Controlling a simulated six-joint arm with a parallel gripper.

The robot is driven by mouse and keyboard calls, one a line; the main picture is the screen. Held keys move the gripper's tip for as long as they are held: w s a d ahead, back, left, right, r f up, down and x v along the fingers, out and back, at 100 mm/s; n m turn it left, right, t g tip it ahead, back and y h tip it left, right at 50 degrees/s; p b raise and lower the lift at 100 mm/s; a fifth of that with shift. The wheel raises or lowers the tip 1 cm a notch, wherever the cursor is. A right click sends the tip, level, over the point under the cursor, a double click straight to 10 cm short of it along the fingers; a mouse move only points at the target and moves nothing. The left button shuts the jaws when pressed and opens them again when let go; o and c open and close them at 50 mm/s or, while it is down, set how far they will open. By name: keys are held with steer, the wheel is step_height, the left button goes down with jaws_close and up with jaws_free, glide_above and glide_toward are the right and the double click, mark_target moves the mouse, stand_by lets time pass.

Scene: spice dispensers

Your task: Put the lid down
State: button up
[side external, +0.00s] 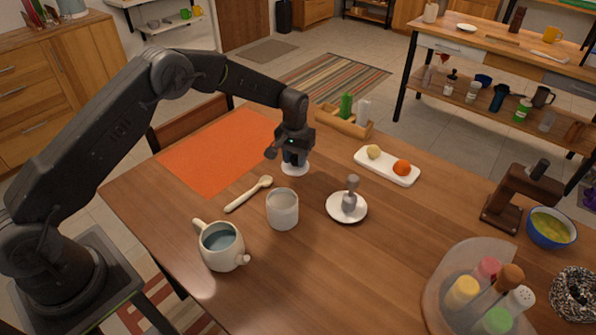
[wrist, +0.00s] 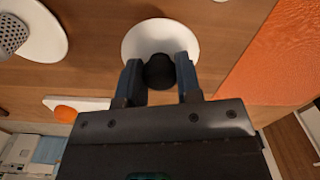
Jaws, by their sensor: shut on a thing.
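The lid (wrist: 150,39) is a white disc with a dark round knob (wrist: 159,71). My gripper (wrist: 159,78) is shut on the knob, with one blue-tipped finger on each side of it in the wrist view. In the side view my gripper (side external: 294,157) points down over the table near the orange mat, and the white rim of the lid (side external: 295,169) shows just under the fingers. The lid looks level and at or very close to the table top; I cannot tell whether it touches.
The orange mat (side external: 215,150) lies left of the lid. A white cup (side external: 282,209), a wooden spoon (side external: 248,194), a teapot (side external: 221,246) and a saucer with a metal tool (side external: 346,207) stand nearer. A white tray with fruit (side external: 386,172) is to the right, and a wooden caddy (side external: 344,122) behind.

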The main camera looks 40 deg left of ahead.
mark_target(299, 171)
steer(key=shift+w+d+f, duration=0.2)
steer(key=shift+d+f, duration=0.15)
steer(key=shift+d, duration=0.1)
steer(key=shift+f, duration=1.95)
steer(key=shift+f, duration=0.1)
steer(key=o, duration=0.9)
steer(key=shift+o, duration=0.2)
step_height(299, 171, up, 12)
steer(key=shift+r, duration=0.25)
